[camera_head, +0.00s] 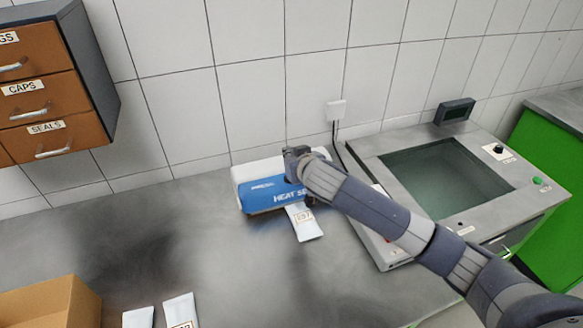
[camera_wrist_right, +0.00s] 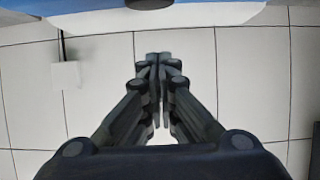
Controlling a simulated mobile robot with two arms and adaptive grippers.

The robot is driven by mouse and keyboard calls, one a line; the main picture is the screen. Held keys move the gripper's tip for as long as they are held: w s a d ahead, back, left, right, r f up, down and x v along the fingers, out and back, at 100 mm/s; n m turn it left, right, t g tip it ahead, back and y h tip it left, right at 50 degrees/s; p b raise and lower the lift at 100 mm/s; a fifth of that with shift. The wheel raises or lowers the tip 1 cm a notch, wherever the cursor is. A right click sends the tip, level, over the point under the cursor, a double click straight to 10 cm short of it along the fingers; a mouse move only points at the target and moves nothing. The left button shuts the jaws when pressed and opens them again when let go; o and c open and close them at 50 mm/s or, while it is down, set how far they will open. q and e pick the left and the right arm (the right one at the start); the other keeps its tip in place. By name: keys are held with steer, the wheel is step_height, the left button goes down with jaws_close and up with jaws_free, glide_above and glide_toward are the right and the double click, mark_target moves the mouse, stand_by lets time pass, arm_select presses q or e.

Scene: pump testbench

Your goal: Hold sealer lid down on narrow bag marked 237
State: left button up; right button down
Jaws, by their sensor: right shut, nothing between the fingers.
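The heat sealer (camera_head: 262,192), white with a blue lid lettered "HEAT S…", stands on the bench by the wall. A narrow white bag (camera_head: 306,228) sticks out from under its front edge. Its orange-framed label seems to read 237, though it is small and blurred. My right gripper (camera_head: 294,153) is at the top of the sealer, and my arm covers the sealer's right part. The lid looks down, but I cannot tell whether the gripper touches it. In the right wrist view the gripper fingers (camera_wrist_right: 158,62) are together and empty. My left gripper is not in view.
A test bench (camera_head: 376,150) with a dark glass panel stands to the right, beside a green cabinet (camera_head: 556,150). Drawers (camera_head: 36,87) hang at upper left. Two white bags (camera_head: 181,310) and a cardboard box (camera_head: 50,304) are at the front left. The bench left of the sealer is clear.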

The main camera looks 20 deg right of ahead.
mark_target(293, 188)
steer(key=f, duration=0.1)
steer(key=s+f, duration=0.1)
steer(key=f, duration=0.1)
steer(key=shift+f+p, duration=0.15)
steer(key=shift+p, duration=0.2)
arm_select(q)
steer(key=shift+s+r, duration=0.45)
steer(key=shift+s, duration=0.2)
arm_select(e)
steer(key=shift+s+f, duration=0.1)
steer(key=shift+f, duration=0.15)
